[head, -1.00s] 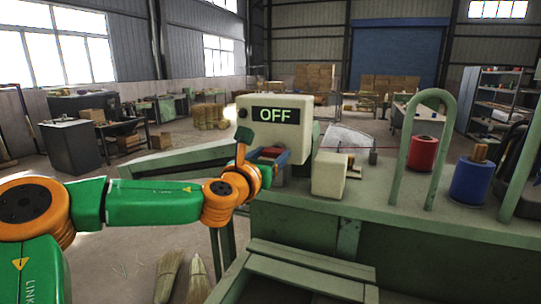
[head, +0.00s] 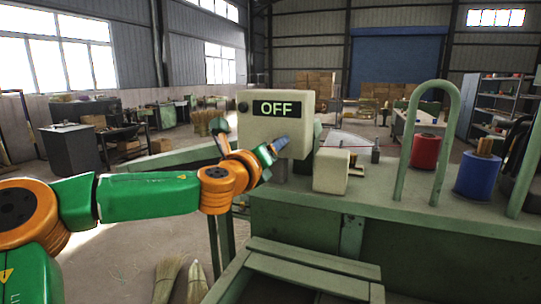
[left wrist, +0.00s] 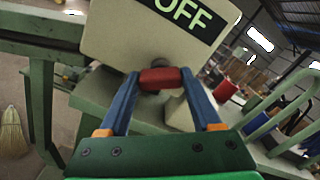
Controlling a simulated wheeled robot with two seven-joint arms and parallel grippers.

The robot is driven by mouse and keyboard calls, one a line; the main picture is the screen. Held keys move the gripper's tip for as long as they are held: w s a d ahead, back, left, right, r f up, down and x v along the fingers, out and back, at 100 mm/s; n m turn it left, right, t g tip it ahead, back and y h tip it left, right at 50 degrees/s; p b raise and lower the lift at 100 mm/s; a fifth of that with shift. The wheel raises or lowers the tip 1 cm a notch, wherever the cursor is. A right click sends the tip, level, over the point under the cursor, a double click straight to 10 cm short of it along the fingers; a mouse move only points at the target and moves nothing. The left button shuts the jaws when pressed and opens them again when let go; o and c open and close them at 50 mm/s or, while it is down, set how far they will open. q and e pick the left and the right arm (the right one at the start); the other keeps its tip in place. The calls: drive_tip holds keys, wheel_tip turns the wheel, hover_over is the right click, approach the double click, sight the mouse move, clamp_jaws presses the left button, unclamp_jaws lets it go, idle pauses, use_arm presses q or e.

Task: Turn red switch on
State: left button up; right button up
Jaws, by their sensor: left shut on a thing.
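A beige control box (head: 302,100) stands at the left end of the green machine, with a dark display (head: 279,108) reading "OFF". My left gripper (head: 278,144) is at the lower front of this box, its wrist rolled. In the left wrist view, its two blue fingers (left wrist: 160,79) are shut on the red switch (left wrist: 160,78), one at each end of its bar. The switch is hidden behind the gripper in the head view. The box and display look tilted in the left wrist view. My right gripper is out of view.
A small beige box (head: 331,172) sits right of the control box on the green machine (head: 390,200). A green hoop (head: 405,150), a red spool (head: 424,152) and a blue spool (head: 478,177) stand further right. Brooms (head: 167,280) stand on the floor below.

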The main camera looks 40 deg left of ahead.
use_arm(q)
drive_tip(key=shift+n+b, duration=1.8)
drive_tip(key=shift+n, duration=3.7)
drive_tip(key=shift+a, duration=0.1)
drive_tip(key=o, duration=1.1)
drive_tip(key=shift+o, duration=1.4)
drive_tip(key=shift+w+f, duration=0.1)
drive_tip(key=shift+w, duration=0.1)
